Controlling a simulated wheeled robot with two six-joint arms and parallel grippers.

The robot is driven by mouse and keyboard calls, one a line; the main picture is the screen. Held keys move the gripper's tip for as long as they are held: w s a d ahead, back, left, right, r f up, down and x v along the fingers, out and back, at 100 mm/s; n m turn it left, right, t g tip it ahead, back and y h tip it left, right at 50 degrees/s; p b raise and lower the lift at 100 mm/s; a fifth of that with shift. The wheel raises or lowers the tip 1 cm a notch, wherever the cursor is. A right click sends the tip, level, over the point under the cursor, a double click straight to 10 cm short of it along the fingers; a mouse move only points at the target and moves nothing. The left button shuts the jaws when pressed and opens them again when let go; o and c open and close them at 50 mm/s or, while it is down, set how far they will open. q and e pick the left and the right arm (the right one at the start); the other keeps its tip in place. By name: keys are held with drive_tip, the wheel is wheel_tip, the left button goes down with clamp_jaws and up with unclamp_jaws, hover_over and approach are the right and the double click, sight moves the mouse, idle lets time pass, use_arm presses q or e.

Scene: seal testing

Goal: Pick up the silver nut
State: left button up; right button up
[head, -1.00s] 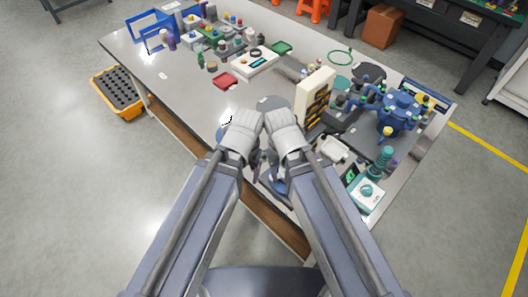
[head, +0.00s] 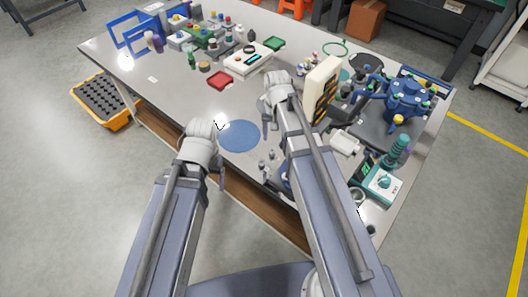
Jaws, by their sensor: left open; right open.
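I cannot make out the silver nut for certain. Small grey metallic pieces (head: 264,168) stand near the front edge of the table, left of my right forearm, too small to identify. A silver ring-like part (head: 358,195) lies at the front right, by the teal device. My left gripper (head: 222,178) is open and points down by the table's front edge, left of the small pieces. My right gripper (head: 266,128) is open and points down over the table, just right of the blue disc. Both grippers appear empty; their fingers are partly hidden by my wrists.
A flat blue disc (head: 240,136) lies between my grippers. A cream upright rack (head: 319,90) stands close right of my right wrist. A blue multi-armed fixture (head: 405,98) and teal device (head: 384,183) are at right.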

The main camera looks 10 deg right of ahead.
sight(272, 151)
drive_tip(key=shift+w+a+f+b, duration=0.1)
drive_tip(key=shift+w+f+b, duration=0.1)
drive_tip(key=shift+f+b, duration=1.8)
drive_tip(key=shift+w+a+f+b, duration=0.1)
drive_tip(key=shift+w+f+b, duration=0.1)
drive_tip(key=shift+f+b, duration=1.75)
drive_tip(key=shift+r, duration=0.1)
clamp_jaws()
